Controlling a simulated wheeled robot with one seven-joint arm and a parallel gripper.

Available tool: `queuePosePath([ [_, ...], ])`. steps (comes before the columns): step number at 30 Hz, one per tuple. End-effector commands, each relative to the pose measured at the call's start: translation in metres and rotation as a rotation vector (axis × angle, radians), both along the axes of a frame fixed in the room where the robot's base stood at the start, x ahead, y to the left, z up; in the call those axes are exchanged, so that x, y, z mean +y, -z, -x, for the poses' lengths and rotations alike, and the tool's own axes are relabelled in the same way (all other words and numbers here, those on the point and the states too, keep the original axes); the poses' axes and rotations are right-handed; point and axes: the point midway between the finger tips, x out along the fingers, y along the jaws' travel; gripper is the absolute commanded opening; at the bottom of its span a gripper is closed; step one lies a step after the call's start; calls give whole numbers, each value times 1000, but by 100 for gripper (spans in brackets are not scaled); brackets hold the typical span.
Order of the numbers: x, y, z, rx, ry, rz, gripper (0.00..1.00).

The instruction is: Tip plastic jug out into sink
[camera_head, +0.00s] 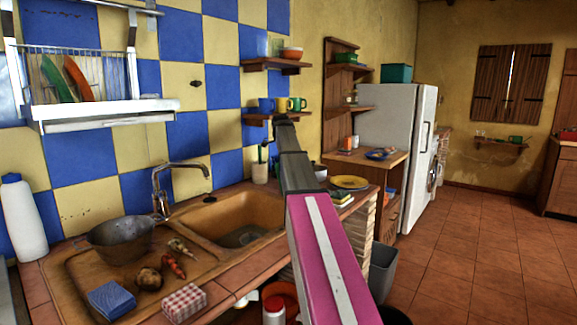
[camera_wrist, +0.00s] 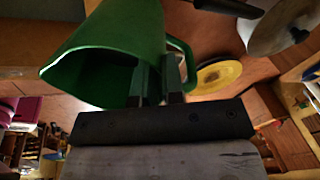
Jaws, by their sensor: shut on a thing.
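A green plastic jug (camera_wrist: 105,55) fills the upper left of the wrist view, its wide mouth angled toward the camera and lower left, so it looks tilted there. My gripper (camera_wrist: 158,75) is shut on the jug at its handle side. In the head view my arm hides the jug, and my gripper is not clearly visible. The brown sink (camera_head: 262,207) is set in the tiled counter, left of my arm, with a dark drain area and a metal tap (camera_head: 160,185) at its back left. I cannot tell whether the jug is over the basin or holds anything.
A grey colander (camera_head: 122,243), vegetables (camera_head: 150,278), a blue sponge (camera_head: 111,299) and a checked packet (camera_head: 184,302) occupy the left drainboard. A white bottle (camera_head: 22,215) stands far left. A yellow plate (camera_head: 348,183) lies right of my arm. Open floor (camera_head: 470,250) is at right.

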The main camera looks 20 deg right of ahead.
Motion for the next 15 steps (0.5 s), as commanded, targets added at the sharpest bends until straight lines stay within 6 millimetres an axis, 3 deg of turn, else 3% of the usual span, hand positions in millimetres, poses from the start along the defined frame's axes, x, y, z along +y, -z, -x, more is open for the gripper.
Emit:
queuePosePath([
  [7,14,-13,13,-171,-4,258,0],
  [15,35,-8,26,-325,-2,493,0],
])
